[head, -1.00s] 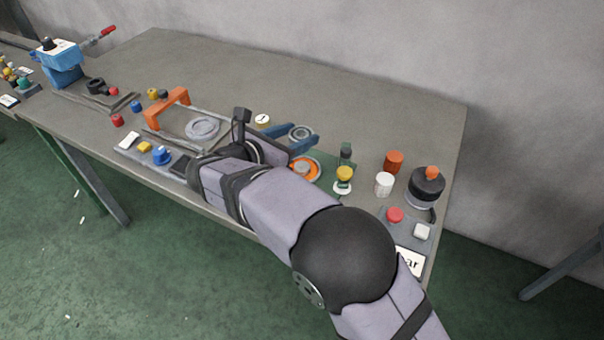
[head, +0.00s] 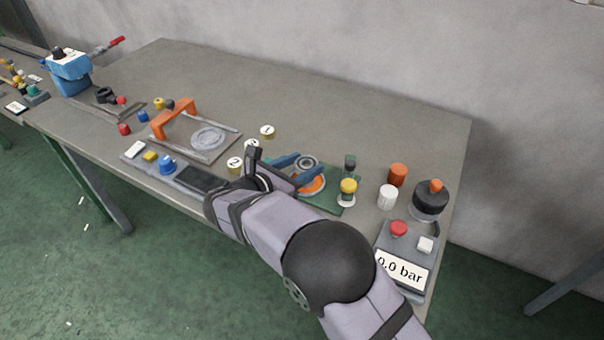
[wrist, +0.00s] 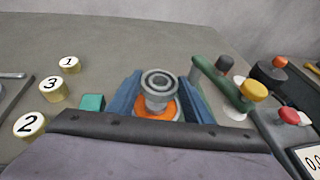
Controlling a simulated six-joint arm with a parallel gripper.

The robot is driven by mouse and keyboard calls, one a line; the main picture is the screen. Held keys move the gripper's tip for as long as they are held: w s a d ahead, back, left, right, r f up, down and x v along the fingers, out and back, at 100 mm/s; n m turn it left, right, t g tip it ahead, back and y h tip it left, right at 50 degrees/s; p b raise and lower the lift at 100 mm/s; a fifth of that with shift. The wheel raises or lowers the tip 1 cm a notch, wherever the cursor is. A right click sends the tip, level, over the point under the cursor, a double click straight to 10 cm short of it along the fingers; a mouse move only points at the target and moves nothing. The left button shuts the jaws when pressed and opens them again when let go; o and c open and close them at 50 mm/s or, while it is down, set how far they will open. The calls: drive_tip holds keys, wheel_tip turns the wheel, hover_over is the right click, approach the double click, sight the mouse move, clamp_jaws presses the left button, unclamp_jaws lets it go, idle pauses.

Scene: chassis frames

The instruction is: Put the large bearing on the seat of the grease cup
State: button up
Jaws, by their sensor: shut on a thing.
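The large bearing, a grey ring (wrist: 158,93), is held between the two blue fingers of my gripper (head: 299,164). My gripper also shows in the wrist view (wrist: 160,97), with a finger on each side of the bearing. The grease cup appears to be the orange round part (head: 312,185) on a green plate (head: 344,203). Its orange rim (wrist: 155,113) shows just under the bearing in the wrist view. The bearing is over the orange part. Its underside and the seat are hidden, so I cannot tell whether they touch.
A yellow-topped post (head: 348,187) stands close on the right. White (head: 387,198) and orange (head: 397,174) cylinders, a black round pot (head: 430,200) and a gauge box (head: 403,270) are beyond. Numbered brass weights (head: 267,131) and an orange-handled frame (head: 175,117) lie left. The table's back is clear.

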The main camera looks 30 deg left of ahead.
drive_tip(key=shift+f, duration=1.55)
drive_tip(key=shift+f, duration=0.15)
drive_tip(key=o, duration=1.2)
drive_tip(key=shift+c, duration=0.2)
drive_tip(key=b+v, duration=0.2)
drive_tip(key=v, duration=1)
